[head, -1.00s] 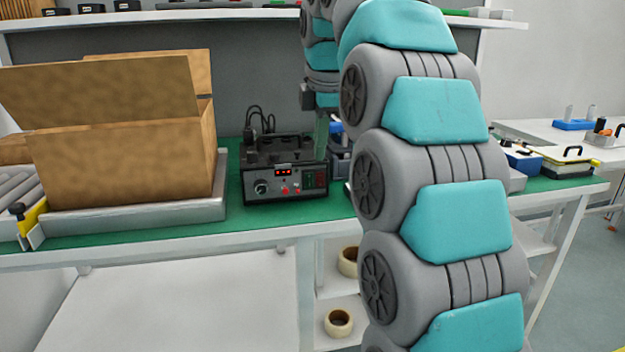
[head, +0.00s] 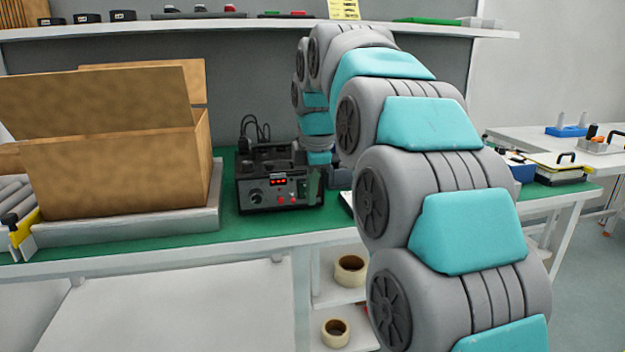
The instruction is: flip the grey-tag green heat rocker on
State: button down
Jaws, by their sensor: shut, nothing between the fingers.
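The rocker's position and any grey tag are too small to make out. My gripper (head: 312,188) is small and partly blurred against the coder's right front; it is shut and empty. It covers part of the switch area. I cannot tell whether it touches the rocker.
An open cardboard box (head: 120,165) stands on a grey platform (head: 130,226) left of the coder. My arm fills the right middle and hides the bench behind it. Tape rolls (head: 350,268) lie on the lower shelf. An upper shelf (head: 250,22) runs along the back.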

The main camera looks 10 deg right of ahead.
aim_at(305, 196)
jog(key=shift+w+f, duration=0.15)
jog(key=shift+f, duration=0.25)
jog(key=shift+w+f+p, duration=0.2)
jog(key=shift+w+p, duration=0.1)
jog(key=shift+w, duration=1.6)
jog(key=shift+f+b, duration=0.2)
jog(key=shift+b, duration=0.15)
jog(key=shift+w+t, duration=0.15)
jog(key=shift+t, duration=0.15)
jog(key=shift+r, duration=0.2)
jog(key=shift+r+p, duration=0.5)
jog(key=shift+r, duration=0.25)
